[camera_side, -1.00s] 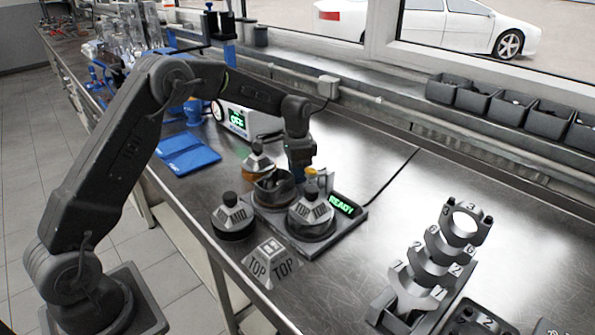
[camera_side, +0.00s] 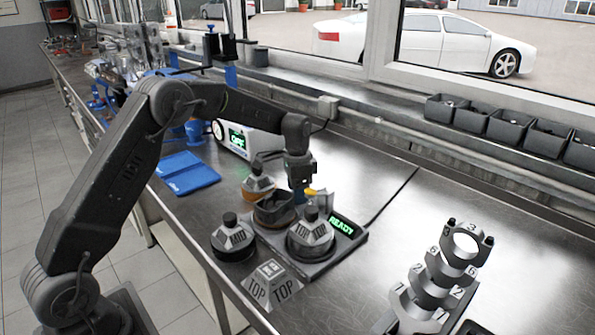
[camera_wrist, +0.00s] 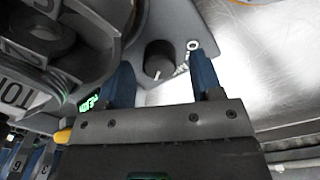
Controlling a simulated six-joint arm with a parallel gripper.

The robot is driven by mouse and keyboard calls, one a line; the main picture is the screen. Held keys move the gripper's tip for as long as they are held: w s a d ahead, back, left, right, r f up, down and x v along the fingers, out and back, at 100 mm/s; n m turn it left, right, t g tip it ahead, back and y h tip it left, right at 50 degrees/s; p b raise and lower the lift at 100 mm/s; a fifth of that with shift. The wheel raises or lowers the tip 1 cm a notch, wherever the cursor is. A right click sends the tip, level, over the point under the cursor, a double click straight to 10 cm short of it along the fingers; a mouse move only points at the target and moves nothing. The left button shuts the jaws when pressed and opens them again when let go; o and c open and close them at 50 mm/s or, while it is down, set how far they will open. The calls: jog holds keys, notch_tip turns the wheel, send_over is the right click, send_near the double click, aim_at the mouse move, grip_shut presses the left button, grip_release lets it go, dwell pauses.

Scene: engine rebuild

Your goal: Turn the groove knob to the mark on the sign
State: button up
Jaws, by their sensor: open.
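A dark round knob (camera_wrist: 158,60) with a short white pointer line stands on a grey plate in the wrist view. I take it for the groove knob; I cannot pick it out in the side view. White lettering (camera_wrist: 192,46) beside it is only partly readable. My gripper (camera_wrist: 163,70) is open, its two blue fingers on either side of the knob in the picture, with no clear contact. In the side view my gripper (camera_side: 302,193) points down over the back of the base. A tent sign (camera_side: 272,288) reads TOP with a small symbol that I cannot make out.
The base has a green READY display (camera_side: 342,226) and carries a TOP-labelled pot (camera_side: 311,236). A MID-labelled pot (camera_side: 232,240) stands left, an orange-bodied one (camera_side: 258,190) behind. A numbered stepped part (camera_side: 440,275) stands right. Bare bench (camera_side: 420,215) lies between.

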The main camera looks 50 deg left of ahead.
notch_tip(320, 180, up, 13)
jog(key=shift+a, duration=0.15)
dwell(0.4)
